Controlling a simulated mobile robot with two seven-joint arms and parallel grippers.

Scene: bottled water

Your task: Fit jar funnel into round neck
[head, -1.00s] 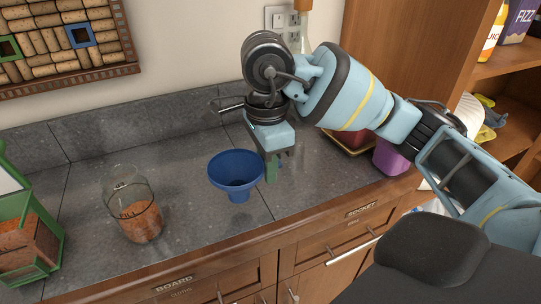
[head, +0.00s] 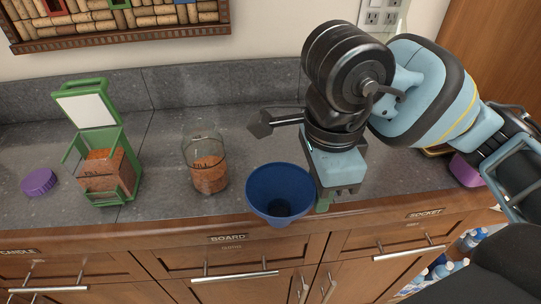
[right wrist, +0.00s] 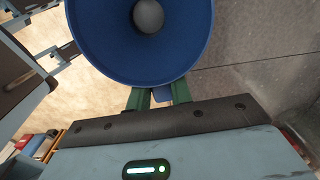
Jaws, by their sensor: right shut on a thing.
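The blue jar funnel (head: 268,184) is held at its side by my right gripper (head: 322,200), whose green fingers are shut on it. The funnel is upright, mouth up, over the counter's front edge, to the right of the glass jar. In the right wrist view the funnel (right wrist: 95,45) fills the top, with the green fingers (right wrist: 150,98) below its rim. The clear glass jar (head: 207,172) stands upright on the counter, partly filled with orange grains, its round neck open at the top. The funnel is apart from the jar. The funnel's spout is mostly hidden. My left gripper is out of view.
A green-framed box (head: 107,172) with orange grains stands left of the jar, its lid raised. A purple lid (head: 39,182) lies farther left. A purple container (head: 467,170) stands at the right behind my arm. The counter (head: 165,130) behind the jar is clear.

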